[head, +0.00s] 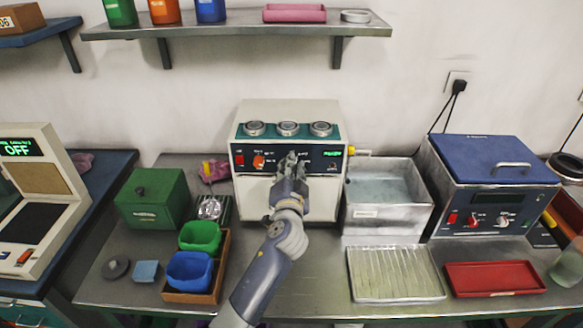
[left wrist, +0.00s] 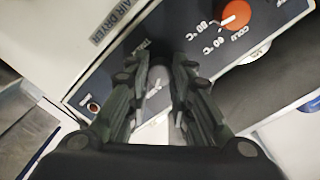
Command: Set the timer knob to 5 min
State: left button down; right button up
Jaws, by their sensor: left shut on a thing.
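The air dryer (head: 290,118) is a pale box with a dark front panel at the back middle of the bench. My left gripper (head: 291,160) reaches up to this panel. In the left wrist view its two dark fingers (left wrist: 158,84) are shut on the pale timer knob (left wrist: 156,78), under a partly hidden "TIMER" label. The fingers cover most of the knob and its scale, so its setting cannot be read. An orange temperature knob (left wrist: 236,14) marked COLD, 60 °C and 80 °C is beside it. My right gripper is not in view.
Several metal rings (head: 288,128) sit on top of the dryer. A water-filled basin (head: 388,222) and a blue-lidded machine (head: 492,158) stand to the right. A green box (head: 150,219) and a wooden tray (head: 192,297) with bins are to the left.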

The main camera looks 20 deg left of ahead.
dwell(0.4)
pick_arm(q)
jog(key=c, duration=1.4)
grip_release()
jog(key=v, duration=1.2)
